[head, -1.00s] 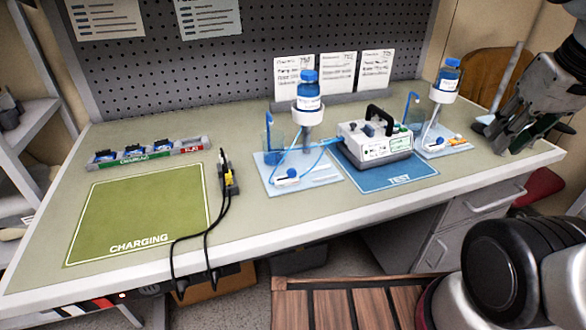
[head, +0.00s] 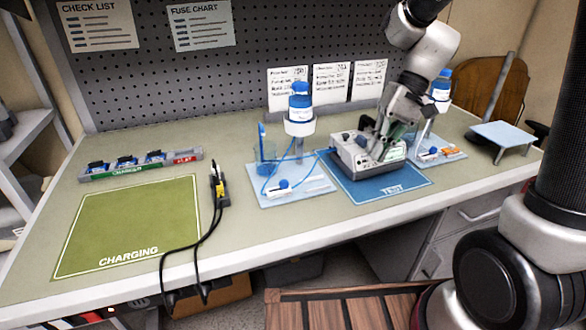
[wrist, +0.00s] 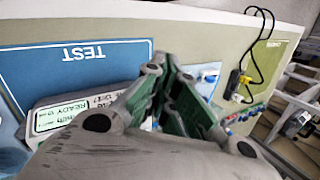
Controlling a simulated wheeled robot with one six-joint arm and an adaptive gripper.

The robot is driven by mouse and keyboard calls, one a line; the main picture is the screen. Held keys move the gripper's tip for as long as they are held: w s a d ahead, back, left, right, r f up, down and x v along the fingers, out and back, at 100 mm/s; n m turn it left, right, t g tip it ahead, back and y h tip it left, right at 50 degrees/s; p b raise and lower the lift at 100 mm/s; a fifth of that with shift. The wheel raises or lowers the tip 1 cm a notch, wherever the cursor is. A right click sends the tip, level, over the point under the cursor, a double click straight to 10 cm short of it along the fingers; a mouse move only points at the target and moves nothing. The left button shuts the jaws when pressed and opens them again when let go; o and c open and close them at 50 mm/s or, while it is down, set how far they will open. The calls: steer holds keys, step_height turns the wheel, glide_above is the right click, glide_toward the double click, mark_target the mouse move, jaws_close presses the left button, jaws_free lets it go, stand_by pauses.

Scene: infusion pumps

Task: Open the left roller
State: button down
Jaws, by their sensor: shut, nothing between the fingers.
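The left roller (head: 284,184) is a small blue wheel on a white clamp. It sits on the pale base plate (head: 300,194) of the left bottle stand, with blue tubing beside it. My gripper (head: 380,150) is shut and empty. In the head view it points down over the infusion pump (head: 350,160), to the right of the left roller and apart from it. In the wrist view my fingers (wrist: 166,62) are together in front of the pump (wrist: 75,112), whose screen reads READY.
The left stand holds a blue bottle (head: 300,97). The right stand has its own bottle (head: 441,88), partly behind my arm, and a second blue roller (head: 434,150). The pump rests on the blue TEST mat (head: 390,190). The green CHARGING mat (head: 130,225) is bare.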

mark_target(284, 184)
steer(key=w+a+r+n+y, duration=0.2)
steer(key=w+a+y, duration=0.2)
steer(key=a, duration=0.5)
steer(key=shift+w+a+r+n, duration=0.2)
steer(key=shift+w+n, duration=0.2)
steer(key=shift+w, duration=0.7)
steer(key=shift+f, duration=0.1)
steer(key=x, duration=1.4)
steer(key=shift+s, duration=0.2)
